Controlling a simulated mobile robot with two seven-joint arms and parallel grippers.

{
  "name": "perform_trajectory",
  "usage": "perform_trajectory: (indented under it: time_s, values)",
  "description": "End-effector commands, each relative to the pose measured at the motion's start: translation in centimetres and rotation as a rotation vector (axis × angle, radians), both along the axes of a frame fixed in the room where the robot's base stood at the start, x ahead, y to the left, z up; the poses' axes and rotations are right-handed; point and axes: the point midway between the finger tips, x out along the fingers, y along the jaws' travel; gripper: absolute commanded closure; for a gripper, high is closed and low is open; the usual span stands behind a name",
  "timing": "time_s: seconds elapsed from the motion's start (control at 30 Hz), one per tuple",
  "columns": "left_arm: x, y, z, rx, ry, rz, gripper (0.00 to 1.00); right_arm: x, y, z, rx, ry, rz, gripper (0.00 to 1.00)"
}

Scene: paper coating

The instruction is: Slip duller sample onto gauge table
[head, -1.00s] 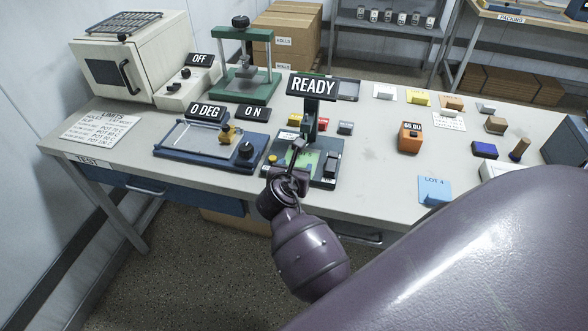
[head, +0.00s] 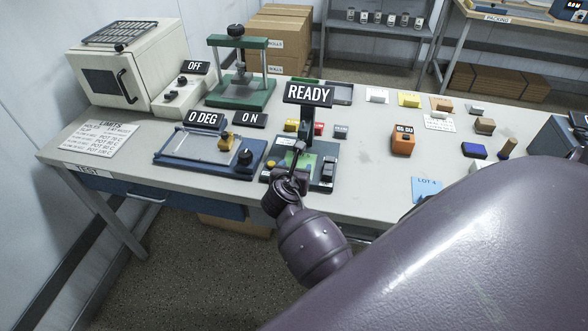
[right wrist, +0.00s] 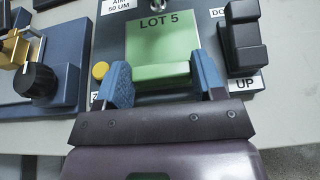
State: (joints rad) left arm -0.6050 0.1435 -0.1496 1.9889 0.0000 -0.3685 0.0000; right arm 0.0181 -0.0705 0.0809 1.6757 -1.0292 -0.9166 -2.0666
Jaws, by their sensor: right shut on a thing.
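The green sample card marked LOT 5 (right wrist: 165,40) lies over the dark plate of the thickness gauge (right wrist: 106,42), with its raised green grip bar toward me. My right gripper (right wrist: 162,76) is shut on this bar, one blue pad on each side. Whether the card rests fully on the gauge table I cannot tell. In the head view, the gauge's sign (head: 308,94) reads READY, and my wrist partly hides the card. The blue LOT 4 card (head: 427,186) lies at the bench's right front. My left gripper is not in view.
A black lever (right wrist: 242,45) marked UP and a yellow button (right wrist: 100,70) flank the card. A blue coating bed (head: 180,157) stands close left. The orange meter (head: 403,141) is to the right. Bare bench (head: 365,160) lies between the gauge and the meter.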

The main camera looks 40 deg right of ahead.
Motion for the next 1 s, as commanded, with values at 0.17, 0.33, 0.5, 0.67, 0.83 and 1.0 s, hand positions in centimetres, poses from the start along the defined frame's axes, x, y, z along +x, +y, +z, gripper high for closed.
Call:
perform_trajectory:
  time_s: [0.17,0.33,0.5,0.67,0.83,1.0]
  values:
    - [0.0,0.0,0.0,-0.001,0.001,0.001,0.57,0.0,0.0,0.0,0.000,0.000,0.000,0.16]
    - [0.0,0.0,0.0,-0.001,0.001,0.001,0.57,0.0,0.0,0.0,0.000,0.000,0.000,0.08]
    - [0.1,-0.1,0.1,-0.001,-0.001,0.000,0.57,0.0,0.1,0.0,0.000,0.000,0.001,0.08]
    - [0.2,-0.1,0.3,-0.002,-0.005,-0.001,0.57,-0.7,1.0,0.5,0.000,-0.001,0.002,0.08]
    - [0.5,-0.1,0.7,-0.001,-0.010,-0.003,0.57,-2.5,2.9,1.6,0.002,0.001,0.002,0.08]
    - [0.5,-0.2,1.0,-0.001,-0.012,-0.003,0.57,-4.4,5.1,2.8,0.001,0.000,0.001,0.08]
